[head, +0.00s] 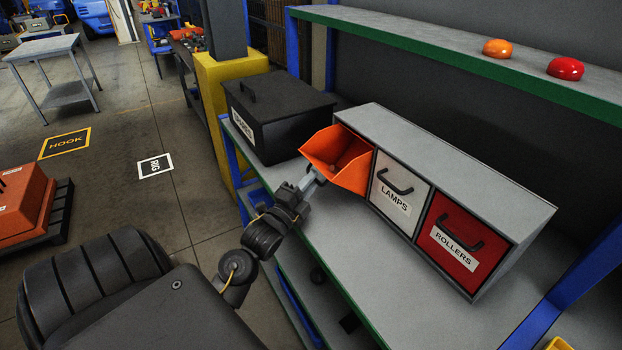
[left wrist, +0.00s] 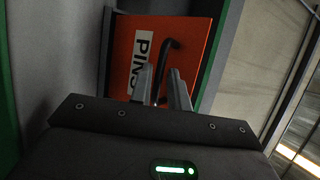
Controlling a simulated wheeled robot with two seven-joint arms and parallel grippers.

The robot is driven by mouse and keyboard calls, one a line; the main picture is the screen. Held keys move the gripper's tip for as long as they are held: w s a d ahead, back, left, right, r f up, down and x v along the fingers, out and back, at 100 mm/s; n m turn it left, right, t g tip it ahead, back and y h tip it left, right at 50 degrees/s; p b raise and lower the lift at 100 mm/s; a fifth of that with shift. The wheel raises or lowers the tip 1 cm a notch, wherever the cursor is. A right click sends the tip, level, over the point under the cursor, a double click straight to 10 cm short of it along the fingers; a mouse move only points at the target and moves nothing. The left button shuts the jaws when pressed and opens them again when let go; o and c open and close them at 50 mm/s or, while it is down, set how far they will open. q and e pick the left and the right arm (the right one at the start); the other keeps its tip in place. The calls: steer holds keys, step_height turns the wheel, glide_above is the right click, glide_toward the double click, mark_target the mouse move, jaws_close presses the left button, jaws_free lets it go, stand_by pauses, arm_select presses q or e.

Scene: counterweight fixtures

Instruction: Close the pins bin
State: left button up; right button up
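The orange pins bin (head: 322,150) is tilted out of the left slot of the grey bin cabinet (head: 450,165), its top open and something dark inside. Its front faces away in the head view. The left wrist view shows that orange front (left wrist: 125,45) with a PINS label and a black bar handle (left wrist: 164,60). My left gripper (head: 316,178) is at the bin's front. In the left wrist view its fingers (left wrist: 162,88) stand apart, with the handle's lower part between or just beyond them. Contact cannot be told. My right gripper is not in view.
The lamps bin (head: 398,190) and rollers bin (head: 462,242) are shut beside it. A black lidded box (head: 285,105) stands left of the cabinet on the shelf. An orange dome (head: 497,48) and a red dome (head: 565,68) sit on the upper shelf. Bare shelf lies in front.

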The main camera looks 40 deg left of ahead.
arm_select(q)
steer(key=shift+w, duration=0.25)
jaws_close()
steer(key=shift+r, duration=0.1)
